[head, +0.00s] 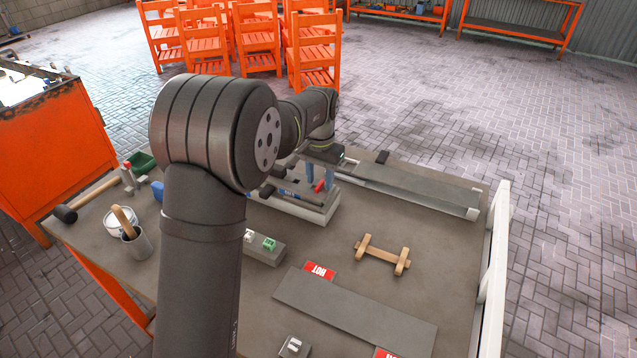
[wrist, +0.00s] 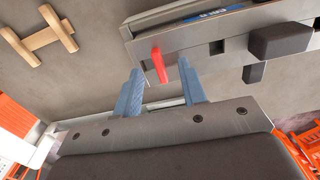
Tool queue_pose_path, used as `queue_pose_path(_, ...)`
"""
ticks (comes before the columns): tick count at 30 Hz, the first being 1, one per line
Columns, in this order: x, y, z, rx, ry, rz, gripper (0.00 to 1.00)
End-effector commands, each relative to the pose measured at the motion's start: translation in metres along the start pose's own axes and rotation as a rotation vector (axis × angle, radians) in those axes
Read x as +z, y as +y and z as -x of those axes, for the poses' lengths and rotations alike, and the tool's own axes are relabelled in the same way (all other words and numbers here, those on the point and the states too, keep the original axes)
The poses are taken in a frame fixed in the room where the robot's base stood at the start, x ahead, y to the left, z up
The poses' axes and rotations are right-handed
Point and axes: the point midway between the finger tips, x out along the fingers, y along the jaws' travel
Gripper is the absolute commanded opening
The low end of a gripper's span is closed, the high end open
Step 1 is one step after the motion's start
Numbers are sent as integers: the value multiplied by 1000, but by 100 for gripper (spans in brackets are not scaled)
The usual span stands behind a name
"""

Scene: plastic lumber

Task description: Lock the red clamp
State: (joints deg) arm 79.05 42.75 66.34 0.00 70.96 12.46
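The red clamp (head: 320,186) shows in the head view as a small red lever on the fixture at the table's middle. In the wrist view its red lever (wrist: 158,63) stands out from the side of the grey fixture bar (wrist: 190,50). My gripper (head: 318,177) is over the fixture, with its blue fingers pointing down. In the wrist view my gripper (wrist: 161,67) is open, with one finger on each side of the lever's line. A gap shows between the lever and each finger. I cannot tell how deep the lever sits between the fingertips.
Dark blocks (wrist: 280,42) stick out from the fixture bar close to the right finger. A wooden piece (head: 382,255) lies right of the fixture. A long grey rail (head: 420,188) lies behind.

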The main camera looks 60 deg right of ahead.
Motion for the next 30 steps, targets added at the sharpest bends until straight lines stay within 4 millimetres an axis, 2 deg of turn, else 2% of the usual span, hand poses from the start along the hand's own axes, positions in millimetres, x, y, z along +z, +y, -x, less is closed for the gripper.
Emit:
queue_pose_path(16, 0, 0, 55, -1, 3, 0, 38)
queue_pose_path(21, 0, 0, 62, 0, 1, 0, 38)
queue_pose_path(30, 0, 0, 61, 0, 0, 0, 38)
